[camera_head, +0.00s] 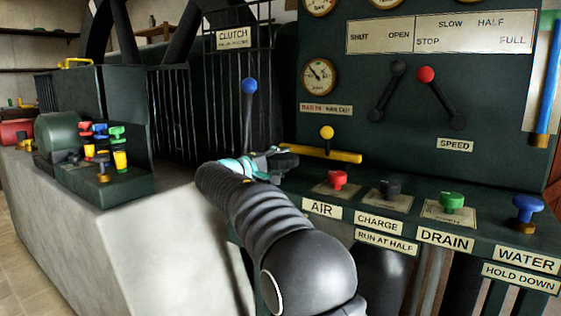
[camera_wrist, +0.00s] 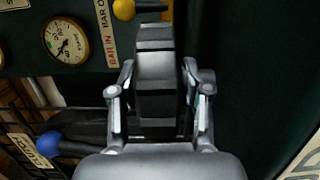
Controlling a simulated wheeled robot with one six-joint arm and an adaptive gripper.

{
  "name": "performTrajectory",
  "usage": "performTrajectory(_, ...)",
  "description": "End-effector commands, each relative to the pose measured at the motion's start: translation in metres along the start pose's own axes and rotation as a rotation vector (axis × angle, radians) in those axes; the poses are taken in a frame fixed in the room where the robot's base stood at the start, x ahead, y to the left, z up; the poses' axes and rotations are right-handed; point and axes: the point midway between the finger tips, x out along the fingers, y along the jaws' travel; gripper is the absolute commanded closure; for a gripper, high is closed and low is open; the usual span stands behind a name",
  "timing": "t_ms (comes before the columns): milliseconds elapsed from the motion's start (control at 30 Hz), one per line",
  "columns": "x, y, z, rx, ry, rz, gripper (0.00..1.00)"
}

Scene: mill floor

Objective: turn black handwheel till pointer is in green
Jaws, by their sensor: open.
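The black handwheel (camera_head: 389,188) sits on the sloping ledge above the CHARGE and RUN AT HALF labels, between a red and a green handwheel. A round gauge with a dark pointer (camera_head: 320,77) is on the panel; it also shows in the wrist view (camera_wrist: 65,41). The black handwheel is not visible there.
The red handwheel (camera_head: 338,180), green handwheel (camera_head: 451,202) and blue handwheel (camera_head: 527,208) share the ledge. A yellow bar (camera_head: 335,154) and yellow-balled lever (camera_head: 327,133) stand close to my gripper. A blue-knobbed clutch lever (camera_head: 249,88) rises at left.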

Motion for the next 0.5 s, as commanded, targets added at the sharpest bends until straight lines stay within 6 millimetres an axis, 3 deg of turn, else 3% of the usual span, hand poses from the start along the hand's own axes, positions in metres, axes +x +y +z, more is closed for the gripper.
performTrajectory(100, -0.0001, -0.0001, 0.0000, 0.000, 0.000, 0.000, 0.55)
performTrajectory(267, -0.0002, -0.0002, 0.0000, 0.000, 0.000, 0.000, 0.95)
performTrajectory(300, -0.0002, -0.0002, 0.0000, 0.000, 0.000, 0.000, 0.98)
performTrajectory(500, -0.0002, -0.0015, 0.0001, 0.000, 0.010, 0.000, 0.98)
